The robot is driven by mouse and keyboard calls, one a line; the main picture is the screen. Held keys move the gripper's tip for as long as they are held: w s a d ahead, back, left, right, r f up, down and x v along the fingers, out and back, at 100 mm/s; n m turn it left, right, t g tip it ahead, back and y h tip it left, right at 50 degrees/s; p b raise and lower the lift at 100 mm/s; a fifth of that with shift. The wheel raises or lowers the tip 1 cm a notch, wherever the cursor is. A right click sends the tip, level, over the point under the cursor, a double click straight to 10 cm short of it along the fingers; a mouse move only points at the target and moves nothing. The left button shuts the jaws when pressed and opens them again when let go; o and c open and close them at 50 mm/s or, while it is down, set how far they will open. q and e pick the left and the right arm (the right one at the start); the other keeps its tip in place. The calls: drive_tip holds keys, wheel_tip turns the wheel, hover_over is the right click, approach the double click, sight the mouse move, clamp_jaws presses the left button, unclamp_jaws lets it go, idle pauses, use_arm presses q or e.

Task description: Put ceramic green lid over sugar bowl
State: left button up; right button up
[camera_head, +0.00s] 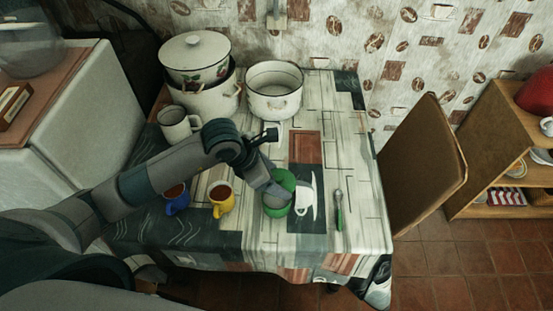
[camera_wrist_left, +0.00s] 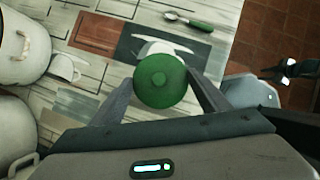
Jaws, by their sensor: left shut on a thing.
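The green ceramic lid (camera_wrist_left: 161,80) shows from above in the left wrist view, with its round knob in the middle. It is between the two fingers of my left gripper (camera_wrist_left: 163,92), which is shut on it. In the head view the lid (camera_head: 286,179) is partly covered by my left gripper (camera_head: 274,190). The green sugar bowl (camera_head: 276,212) shows just below the gripper, near the front of the table; the lid hides it in the wrist view. I cannot tell whether lid and bowl touch.
A blue mug (camera_head: 176,205) and a yellow mug (camera_head: 221,208) stand left of the bowl. A green-handled spoon (camera_head: 339,212) lies to its right. A white mug (camera_head: 175,124) and enamel pots (camera_head: 275,100) stand farther back. The cup beside the bowl is a tablecloth print.

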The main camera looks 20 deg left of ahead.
use_arm(q)
drive_tip(key=shift+s+a+f, duration=0.15)
drive_tip(key=shift+s+a, duration=0.15)
use_arm(e)
drive_tip(key=shift+s+a+r, duration=0.2)
drive_tip(key=shift+s+r, duration=0.05)
drive_tip(key=shift+s, duration=0.5)
drive_tip(key=shift+f, duration=0.1)
use_arm(q)
drive_tip(key=shift+f, duration=0.2)
wheel_tip(320, 180, down, 5)
drive_tip(key=b, duration=0.5)
drive_tip(key=shift+f+b, duration=0.25)
drive_tip(key=shift+b, duration=0.05)
use_arm(e)
drive_tip(key=f, duration=0.5)
drive_tip(key=shift+w+f, duration=0.2)
drive_tip(key=shift+f, duration=0.15)
drive_tip(key=shift+a, duration=0.1)
use_arm(q)
drive_tip(key=shift+s+f+b, duration=0.15)
drive_tip(key=shift+f+b, duration=0.1)
drive_tip(key=shift+b, duration=0.05)
use_arm(e)
drive_tip(key=shift+f, duration=0.3)
